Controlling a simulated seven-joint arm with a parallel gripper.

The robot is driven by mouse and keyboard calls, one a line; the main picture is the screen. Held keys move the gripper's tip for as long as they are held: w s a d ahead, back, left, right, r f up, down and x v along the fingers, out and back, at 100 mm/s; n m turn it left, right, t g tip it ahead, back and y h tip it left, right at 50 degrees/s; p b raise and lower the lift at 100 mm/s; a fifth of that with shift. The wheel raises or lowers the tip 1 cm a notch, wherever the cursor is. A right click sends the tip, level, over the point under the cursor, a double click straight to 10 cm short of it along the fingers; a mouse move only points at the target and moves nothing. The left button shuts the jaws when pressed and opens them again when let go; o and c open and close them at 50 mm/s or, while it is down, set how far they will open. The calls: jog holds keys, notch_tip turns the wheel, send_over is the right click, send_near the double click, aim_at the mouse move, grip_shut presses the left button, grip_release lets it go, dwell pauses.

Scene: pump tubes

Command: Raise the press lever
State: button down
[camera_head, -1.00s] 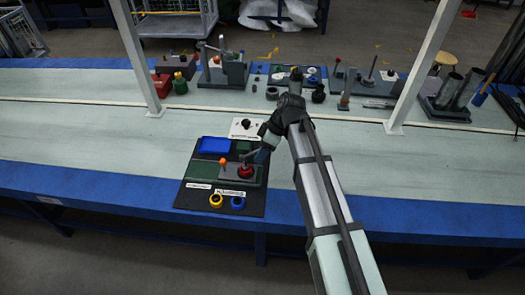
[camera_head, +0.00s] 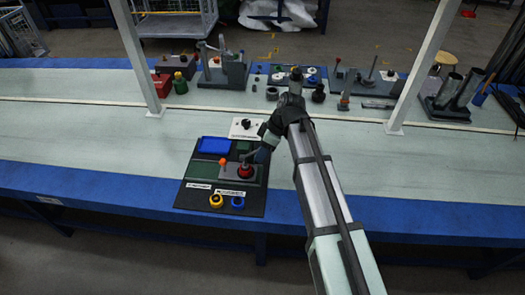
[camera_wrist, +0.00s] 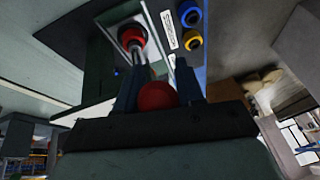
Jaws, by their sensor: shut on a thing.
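The press (camera_head: 228,173) is a low grey fixture on a dark board near the table's front edge. It has a red ring (camera_head: 245,170), which also shows in the wrist view (camera_wrist: 131,37), and an orange knob (camera_head: 222,161) on its left. My gripper (camera_head: 252,157) is low over the press, just right of the orange knob. In the wrist view my fingers (camera_wrist: 157,88) stand on either side of a red ball (camera_wrist: 157,96), which looks like the press lever's knob. The fingers are closed on it. The lever's shaft is mostly hidden.
The board (camera_head: 250,209) also carries a blue tray (camera_head: 214,145), a yellow ring (camera_head: 216,200) and a blue ring (camera_head: 238,202). A white plate with a black knob (camera_head: 246,126) lies behind. Several fixtures stand at the back. Two white posts rise from the table. The table left of the board is clear.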

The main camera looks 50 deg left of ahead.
aim_at(252, 154)
jog(key=shift+s+a+r+t+h, duration=0.35)
jog(key=shift+r+t+h, duration=0.1)
jog(key=shift+t+h, duration=0.1)
jog(key=shift+s+a+r+t+h, duration=0.2)
jog(key=shift+a+r+t+h, duration=0.1)
jog(key=shift+r+t+h, duration=0.2)
jog(key=shift+s+a+r+t+h, duration=0.5)
jog(key=shift+s+a+t+h, duration=0.15)
jog(key=shift+t+h, duration=0.3)
jog(key=shift+s+a+r+t+h, duration=0.2)
jog(key=shift+s+a+t+h, duration=0.2)
jog(key=shift+t+h, duration=0.2)
jog(key=shift+s+a+r+t+h, duration=0.2)
jog(key=shift+s+a+t+h, duration=0.15)
jog(key=shift+t+h, duration=0.2)
jog(key=shift+s+a+r+m+t+h, duration=0.15)
jog(key=shift+s+a+t+h, duration=0.15)
jog(key=shift+t+h, duration=0.2)
jog(key=shift+s+a+f+m+t+h, duration=0.1)
jog(key=shift+s+a+m+t+h, duration=0.1)
jog(key=shift+s+t+h, duration=0.2)
jog(key=c, duration=0.9)
grip_release()
jog(key=shift+w, duration=0.1)
jog(key=shift+o, duration=0.2)
